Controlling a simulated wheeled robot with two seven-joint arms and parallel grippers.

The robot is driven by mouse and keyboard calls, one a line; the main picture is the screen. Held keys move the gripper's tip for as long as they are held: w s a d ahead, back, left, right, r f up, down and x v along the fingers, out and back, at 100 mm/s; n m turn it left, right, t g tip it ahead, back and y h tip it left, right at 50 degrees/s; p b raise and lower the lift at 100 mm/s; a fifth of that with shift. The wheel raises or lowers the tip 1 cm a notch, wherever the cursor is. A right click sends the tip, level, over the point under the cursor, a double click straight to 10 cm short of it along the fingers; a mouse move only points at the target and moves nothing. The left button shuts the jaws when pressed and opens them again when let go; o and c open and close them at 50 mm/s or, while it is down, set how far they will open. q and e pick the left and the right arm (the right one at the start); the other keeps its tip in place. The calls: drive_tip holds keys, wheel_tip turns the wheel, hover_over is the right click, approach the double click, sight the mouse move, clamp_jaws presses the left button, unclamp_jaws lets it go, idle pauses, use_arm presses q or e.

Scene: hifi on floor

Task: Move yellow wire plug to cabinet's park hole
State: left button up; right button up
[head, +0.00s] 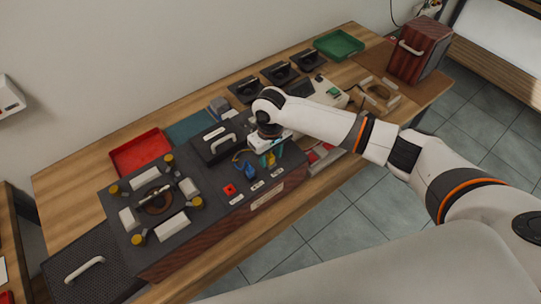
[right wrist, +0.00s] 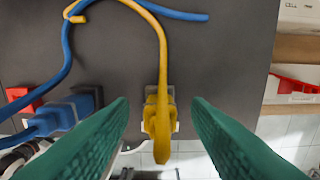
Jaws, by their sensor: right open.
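The yellow wire plug (right wrist: 158,125) sits against the cabinet's dark top panel (right wrist: 215,40) in the right wrist view, with a pale piece around it. Its yellow wire (right wrist: 159,35) arcs up and left over the panel. My right gripper (right wrist: 160,103) is open, with one green finger on each side of the plug and a gap to both. In the head view my right gripper (head: 270,158) is low over the right part of the cabinet (head: 276,189), mostly hiding the yellow plug. I cannot make out the park hole. My left gripper is not in view.
A blue plug (right wrist: 62,112) and a red block (right wrist: 21,98) are left of the yellow plug; a blue wire crosses the yellow one. A red tray (head: 140,152), a green tray (head: 338,45) and a dark red speaker box (head: 420,50) share the wooden table (head: 72,183).

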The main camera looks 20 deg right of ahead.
wheel_tip(320, 180, up, 16)
drive_tip(key=p, duration=0.5)
idle(0.7)
drive_tip(key=shift+f, duration=0.1)
idle(0.3)
